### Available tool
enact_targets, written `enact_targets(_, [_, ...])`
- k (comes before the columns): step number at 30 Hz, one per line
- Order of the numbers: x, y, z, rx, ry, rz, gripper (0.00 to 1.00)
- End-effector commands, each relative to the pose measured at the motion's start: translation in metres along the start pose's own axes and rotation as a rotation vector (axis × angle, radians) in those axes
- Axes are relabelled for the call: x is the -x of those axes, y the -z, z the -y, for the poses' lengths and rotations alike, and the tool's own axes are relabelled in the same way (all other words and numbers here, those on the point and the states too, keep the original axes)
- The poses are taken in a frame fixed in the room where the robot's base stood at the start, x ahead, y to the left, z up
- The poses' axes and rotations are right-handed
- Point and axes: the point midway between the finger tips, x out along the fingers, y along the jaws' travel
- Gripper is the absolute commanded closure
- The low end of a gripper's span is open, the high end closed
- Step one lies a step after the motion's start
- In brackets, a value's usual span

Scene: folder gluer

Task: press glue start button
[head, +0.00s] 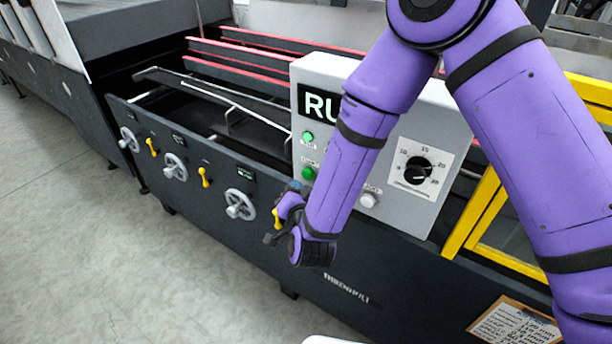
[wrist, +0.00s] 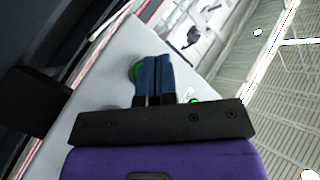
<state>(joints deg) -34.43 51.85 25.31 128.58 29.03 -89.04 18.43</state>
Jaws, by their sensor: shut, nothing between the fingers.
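A grey control box (head: 325,72) stands on the machine's side. Its front carries an upper green button (head: 308,137) and a lower green button (head: 308,173), with small labels too small to read. My gripper (head: 296,186) is shut and empty, its dark blue fingertips just below and left of the lower green button. In the wrist view my shut fingers (wrist: 153,62) point at the box face and partly cover one green button (wrist: 134,72). Another green spot (wrist: 195,101) shows to their right. Whether the fingertips touch a button cannot be told.
The box also carries a black dial (head: 415,170), a white button (head: 368,200) and a display (head: 318,104) partly hidden by my arm. Handwheels (head: 240,204) and yellow levers line the machine's side. A yellow frame (head: 480,215) stands right. The floor at left is clear.

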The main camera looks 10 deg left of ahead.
Motion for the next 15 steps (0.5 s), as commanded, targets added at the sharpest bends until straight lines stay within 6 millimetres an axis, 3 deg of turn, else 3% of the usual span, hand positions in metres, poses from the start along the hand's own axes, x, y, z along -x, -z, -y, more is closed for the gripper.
enact_targets(15, [0.029,-0.021,0.021,0.0,0.001,0.0,1.0])
